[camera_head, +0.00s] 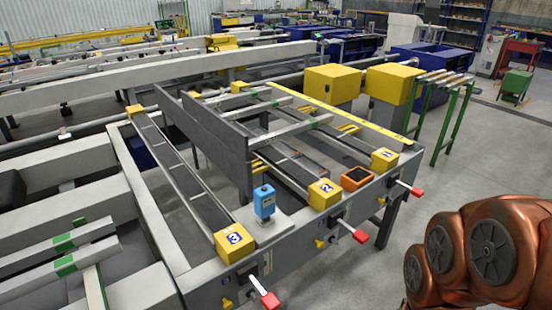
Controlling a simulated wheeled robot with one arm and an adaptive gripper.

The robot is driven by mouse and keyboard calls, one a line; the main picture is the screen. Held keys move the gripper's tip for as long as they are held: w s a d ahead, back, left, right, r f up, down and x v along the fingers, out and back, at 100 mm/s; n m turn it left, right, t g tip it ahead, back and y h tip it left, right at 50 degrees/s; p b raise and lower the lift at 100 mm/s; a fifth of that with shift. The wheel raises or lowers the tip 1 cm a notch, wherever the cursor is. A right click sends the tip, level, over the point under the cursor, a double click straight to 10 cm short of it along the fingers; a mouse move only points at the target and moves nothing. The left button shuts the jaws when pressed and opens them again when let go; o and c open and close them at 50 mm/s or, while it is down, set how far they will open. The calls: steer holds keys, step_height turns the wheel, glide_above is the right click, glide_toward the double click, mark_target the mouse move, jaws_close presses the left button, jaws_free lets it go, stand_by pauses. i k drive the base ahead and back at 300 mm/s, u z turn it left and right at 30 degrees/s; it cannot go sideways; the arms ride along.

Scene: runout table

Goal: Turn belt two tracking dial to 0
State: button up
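The yellow end box marked 2 (324,193) stands on the front rail of the runout table, at the end of the middle belt. Below it on the front face are a dark plate (336,217), a red-handled lever (358,235) sticking out, and a small yellow knob (319,243). I cannot tell for certain which of these is the tracking dial, and no scale or setting can be read. My gripper is not in view; only copper-coloured links of my arm show at the lower right, apart from the table.
Similar boxes marked 3 (234,243) and 1 (384,158) have red levers (270,300) and (416,191) jutting forward. A blue device (264,202) and an orange-framed device (357,178) sit on the rail. Grey floor (470,170) lies open to the right.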

mark_target(332, 239)
steer(key=u, duration=2.1)
steer(key=k, duration=0.55)
steer(key=z, duration=1.2)
